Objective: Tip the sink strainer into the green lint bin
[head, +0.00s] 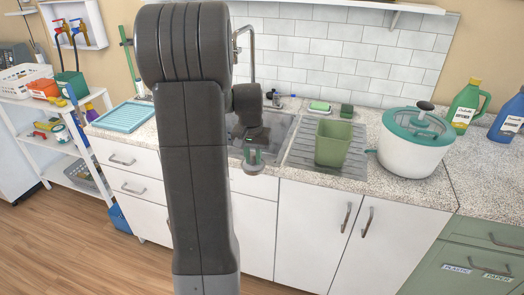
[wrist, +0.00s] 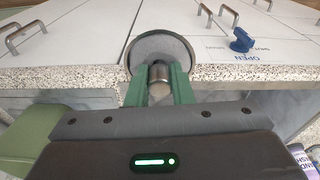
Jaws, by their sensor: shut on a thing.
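My gripper (head: 254,155) is in front of the counter edge, by the sink. Its green fingers (wrist: 159,85) are shut on the short steel stem of the sink strainer (wrist: 160,48), a round grey disc with a dark rim. In the head view the strainer (head: 254,169) shows small at the fingertips, apart from the counter; its contents cannot be made out. The green lint bin (head: 333,142) stands upright and open-topped on the ribbed drainboard, to the right of my gripper. A green surface, probably the bin, fills the lower left of the wrist view (wrist: 30,135).
The sink basin (head: 275,128) is partly hidden behind my arm. A white and teal spinner (head: 416,140) stands right of the bin. Green (head: 466,105) and blue (head: 508,118) bottles stand far right.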

